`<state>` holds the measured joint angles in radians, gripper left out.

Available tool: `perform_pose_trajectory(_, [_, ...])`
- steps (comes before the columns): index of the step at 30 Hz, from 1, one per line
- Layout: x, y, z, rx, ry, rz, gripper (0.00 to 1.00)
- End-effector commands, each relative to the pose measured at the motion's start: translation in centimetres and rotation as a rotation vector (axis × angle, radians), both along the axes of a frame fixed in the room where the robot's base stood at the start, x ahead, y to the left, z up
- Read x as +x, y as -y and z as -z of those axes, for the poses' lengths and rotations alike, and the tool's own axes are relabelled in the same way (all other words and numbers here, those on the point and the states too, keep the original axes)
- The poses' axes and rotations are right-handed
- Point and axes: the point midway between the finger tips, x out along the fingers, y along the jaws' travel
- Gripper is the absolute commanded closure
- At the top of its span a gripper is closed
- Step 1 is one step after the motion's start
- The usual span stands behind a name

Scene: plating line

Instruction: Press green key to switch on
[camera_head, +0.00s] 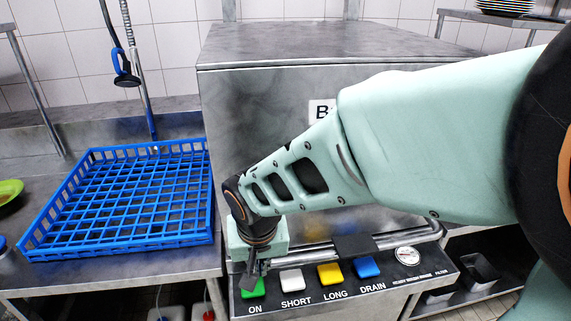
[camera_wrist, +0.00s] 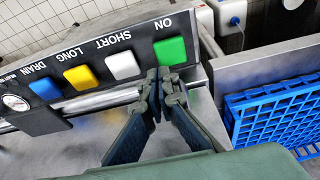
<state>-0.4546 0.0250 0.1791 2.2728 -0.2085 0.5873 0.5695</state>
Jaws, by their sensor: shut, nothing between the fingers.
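The green key (camera_head: 258,289), labelled ON, is at the left end of the black control panel (camera_head: 420,276) on the front of the steel machine. It shows whole in the wrist view (camera_wrist: 170,50), while my gripper partly covers it in the head view. My gripper (camera_head: 249,282) is shut and empty, fingers pointing down at the panel. In the wrist view its fingertips (camera_wrist: 161,76) are at the key's near edge, toward the white key. I cannot tell whether they touch the panel or hover over it.
The white SHORT key (camera_head: 292,281), yellow LONG key (camera_head: 329,275) and blue DRAIN key (camera_head: 367,267) follow to the right, then a round gauge (camera_head: 407,256). A steel handle bar (camera_wrist: 110,98) runs close to the panel. A blue rack (camera_head: 62,243) stands on the left counter.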

Motion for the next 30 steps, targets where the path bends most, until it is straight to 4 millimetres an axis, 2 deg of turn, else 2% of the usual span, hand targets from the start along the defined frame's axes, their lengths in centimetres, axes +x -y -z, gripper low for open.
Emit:
perform_pose_trajectory(14, [-0.1, -0.3, 0.5, -0.006, -0.001, -0.014, 1.00])
perform_pose_trajectory(17, [0.1, -0.3, 1.5, -0.006, -0.002, -0.014, 1.00])
perform_pose_trajectory(30, [2.0, -0.8, 8.2, -0.006, -0.003, -0.013, 1.00])
